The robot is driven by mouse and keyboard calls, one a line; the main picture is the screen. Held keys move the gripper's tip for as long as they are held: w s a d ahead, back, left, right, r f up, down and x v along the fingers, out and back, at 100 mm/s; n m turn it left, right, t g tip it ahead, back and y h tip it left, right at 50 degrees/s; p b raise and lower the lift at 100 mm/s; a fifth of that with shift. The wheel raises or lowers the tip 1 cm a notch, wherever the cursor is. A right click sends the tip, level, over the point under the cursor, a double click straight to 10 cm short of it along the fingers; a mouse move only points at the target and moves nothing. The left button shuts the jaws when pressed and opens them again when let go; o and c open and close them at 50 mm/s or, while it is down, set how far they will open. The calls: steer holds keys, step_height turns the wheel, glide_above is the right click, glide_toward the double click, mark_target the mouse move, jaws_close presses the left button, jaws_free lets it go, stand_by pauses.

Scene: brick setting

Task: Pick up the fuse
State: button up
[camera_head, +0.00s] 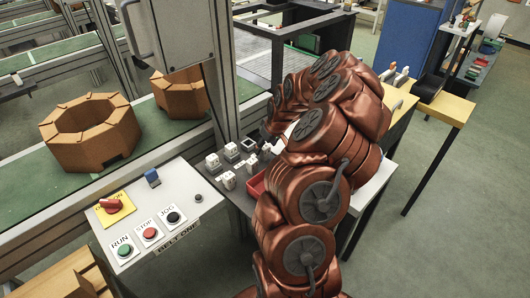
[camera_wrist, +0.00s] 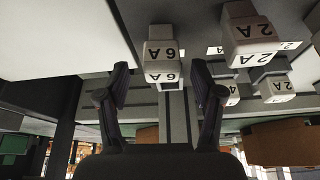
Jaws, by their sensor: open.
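Several small white fuses stand on the grey table beside the control panel; one of them (camera_head: 228,180) is at the front of the group. In the wrist view, which looks upside down, a fuse marked 6A (camera_wrist: 163,54) lies between the fingertips in the picture. My gripper (camera_wrist: 160,68) is open, with one finger on each side of that fuse and no visible contact. A larger-looking fuse marked 2A (camera_wrist: 250,37) is to the right, with another 2A fuse (camera_wrist: 277,87) below it. A 4A fuse is partly hidden by the right finger. My arm hides my gripper in the head view.
A control panel (camera_head: 150,225) with buttons and a red knob is left of the table. A metal post (camera_head: 220,95) rises behind the fuses.

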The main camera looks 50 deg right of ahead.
mark_target(265, 147)
steer(key=shift+p+x, duration=0.7)
steer(key=shift+x, duration=1.15)
steer(key=shift+a, duration=0.1)
steer(key=c, duration=1.3)
steer(key=shift+o, duration=0.2)
